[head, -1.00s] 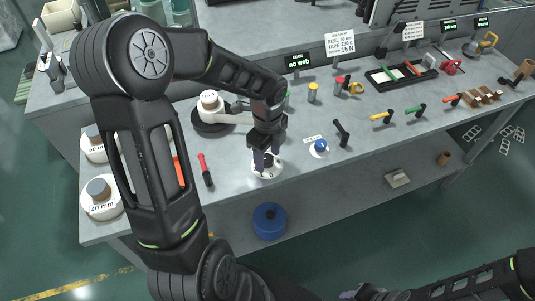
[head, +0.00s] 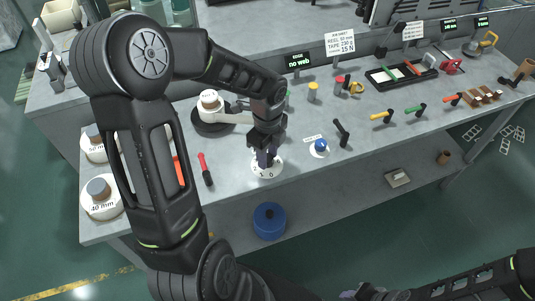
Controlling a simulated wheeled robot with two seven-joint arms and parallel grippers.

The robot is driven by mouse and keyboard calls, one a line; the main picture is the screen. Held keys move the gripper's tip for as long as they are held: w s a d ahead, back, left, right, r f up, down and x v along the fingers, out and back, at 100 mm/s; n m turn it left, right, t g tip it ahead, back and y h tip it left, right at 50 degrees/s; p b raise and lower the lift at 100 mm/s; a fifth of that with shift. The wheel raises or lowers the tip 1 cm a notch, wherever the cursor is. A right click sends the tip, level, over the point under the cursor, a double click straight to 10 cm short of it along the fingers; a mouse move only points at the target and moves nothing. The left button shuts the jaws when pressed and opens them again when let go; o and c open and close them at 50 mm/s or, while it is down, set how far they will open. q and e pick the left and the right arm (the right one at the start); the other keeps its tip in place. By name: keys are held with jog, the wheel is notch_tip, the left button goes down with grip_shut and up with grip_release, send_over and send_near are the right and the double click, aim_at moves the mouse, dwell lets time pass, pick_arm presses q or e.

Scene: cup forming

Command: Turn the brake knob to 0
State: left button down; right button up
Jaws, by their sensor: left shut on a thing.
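The brake knob's round white dial (head: 259,172) lies flat on the workbench near its front edge, with dark marks around its rim. My left gripper (head: 266,160) points down over the dial's middle and is shut on the knob, which the fingers mostly hide. Which mark the knob points at cannot be told. My right arm shows at the bottom right, below the bench; its gripper (head: 362,292) is only partly seen at the bottom edge.
A blue button (head: 320,146) on a white plate and a black lever (head: 341,134) stand right of the dial. A red-handled tool (head: 204,168) lies left of it. Several coloured handles line the right side.

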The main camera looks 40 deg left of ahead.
pick_arm(q)
jog(key=shift+n, duration=0.4)
jog(key=n+b, duration=0.2)
jog(key=n, duration=0.1)
jog(key=shift+w+f, duration=0.1)
jog(key=n+b, duration=0.2)
jog(key=n, duration=0.3)
jog(key=n+b, duration=0.2)
jog(key=n, duration=0.2)
jog(key=n+b, duration=0.1)
jog(key=n, duration=0.4)
jog(key=shift+a, duration=0.15)
dwell(0.3)
jog(key=c, duration=1)
grip_release()
jog(key=shift+o, duration=0.2)
